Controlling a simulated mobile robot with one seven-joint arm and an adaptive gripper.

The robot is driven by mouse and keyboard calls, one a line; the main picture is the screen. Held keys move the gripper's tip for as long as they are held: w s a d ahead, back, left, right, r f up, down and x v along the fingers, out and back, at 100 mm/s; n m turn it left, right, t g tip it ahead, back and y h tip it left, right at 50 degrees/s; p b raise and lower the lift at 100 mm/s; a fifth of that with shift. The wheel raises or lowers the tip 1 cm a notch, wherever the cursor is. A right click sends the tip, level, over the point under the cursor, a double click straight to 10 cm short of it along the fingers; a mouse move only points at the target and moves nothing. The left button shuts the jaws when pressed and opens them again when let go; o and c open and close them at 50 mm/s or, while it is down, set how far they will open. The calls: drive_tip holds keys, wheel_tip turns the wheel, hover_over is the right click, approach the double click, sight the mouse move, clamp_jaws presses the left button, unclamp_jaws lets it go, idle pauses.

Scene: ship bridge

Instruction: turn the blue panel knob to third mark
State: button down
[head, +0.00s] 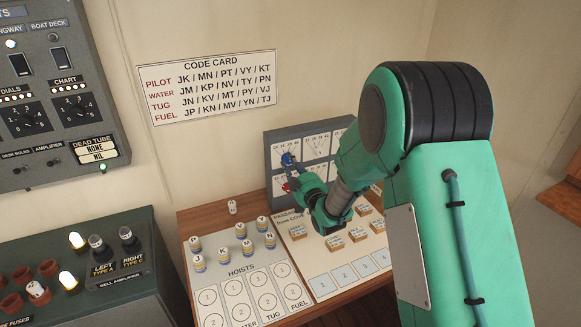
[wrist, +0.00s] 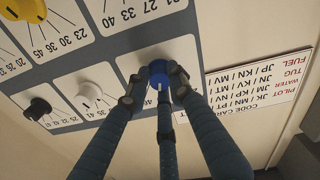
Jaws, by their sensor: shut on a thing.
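The blue knob (head: 287,158) is on the upper left plate of a grey upright panel (head: 268,179). In the wrist view, which looks upside down, the blue knob (wrist: 157,69) sits between the fingers of my gripper (wrist: 156,84). My gripper (head: 294,167) is shut on the knob, with fingertips against its sides. A pale pointer line shows at the knob's lower edge in the wrist view. My fingers cover much of its scale, so I cannot tell which mark it points at.
Yellow (wrist: 22,9), white (wrist: 88,92) and black (wrist: 38,108) knobs share the panel. A code card (head: 209,86) hangs on the wall. Below, a desk holds several pegs (head: 247,246) and small blocks (head: 335,242) near my arm. A fuse box (head: 130,225) stands at left.

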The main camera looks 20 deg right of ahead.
drive_tip(key=shift+f, duration=0.2)
drive_tip(key=c, duration=1.5)
unclamp_jaws()
drive_tip(key=shift+r, duration=0.1)
drive_tip(key=shift+s, duration=0.15)
drive_tip(key=shift+s+a+f, duration=0.1)
drive_tip(key=shift+s, duration=2.85)
drive_tip(key=shift+s+a+f, duration=0.1)
drive_tip(key=shift+s, duration=2.85)
drive_tip(key=shift+w+r, duration=0.1)
